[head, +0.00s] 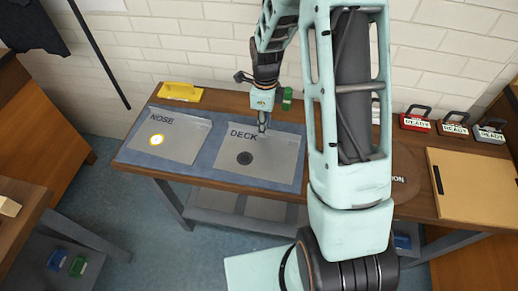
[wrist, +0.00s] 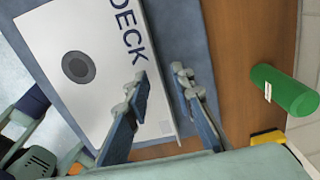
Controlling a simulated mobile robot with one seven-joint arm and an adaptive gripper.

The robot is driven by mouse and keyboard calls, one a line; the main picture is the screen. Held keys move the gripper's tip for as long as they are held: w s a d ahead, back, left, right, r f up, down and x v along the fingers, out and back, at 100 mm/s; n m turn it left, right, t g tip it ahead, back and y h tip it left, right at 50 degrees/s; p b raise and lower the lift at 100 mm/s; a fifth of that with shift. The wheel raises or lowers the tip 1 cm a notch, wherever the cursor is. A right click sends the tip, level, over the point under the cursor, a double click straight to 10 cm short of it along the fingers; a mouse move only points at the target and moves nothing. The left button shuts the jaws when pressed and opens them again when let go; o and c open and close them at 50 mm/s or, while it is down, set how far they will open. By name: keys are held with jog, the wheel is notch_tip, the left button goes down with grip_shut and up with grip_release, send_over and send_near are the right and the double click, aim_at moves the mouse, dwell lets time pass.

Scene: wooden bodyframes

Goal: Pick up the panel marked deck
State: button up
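The deck panel (head: 276,170) is a flat grey-white sheet lettered DECK with a dark round spot. It lies on the blue mat (head: 200,175) on the bench, and it also shows in the wrist view (wrist: 100,50). My gripper (head: 263,130) is over the panel's far edge in the head view. One finger is over the panel beside the lettering; the other is past the panel's edge, over the mat. I cannot tell whether the fingers touch anything.
The nose panel (head: 175,143) lies left of the deck panel. A green cylinder (wrist: 285,90) stands behind the mat, near my gripper. A yellow block (head: 180,91) is at the back left. Padlocks tagged READY (head: 416,119) and a wooden board (head: 475,185) are at the right.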

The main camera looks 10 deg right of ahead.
jog(key=shift+f, duration=0.65)
grip_shut()
jog(key=shift+r, duration=0.15)
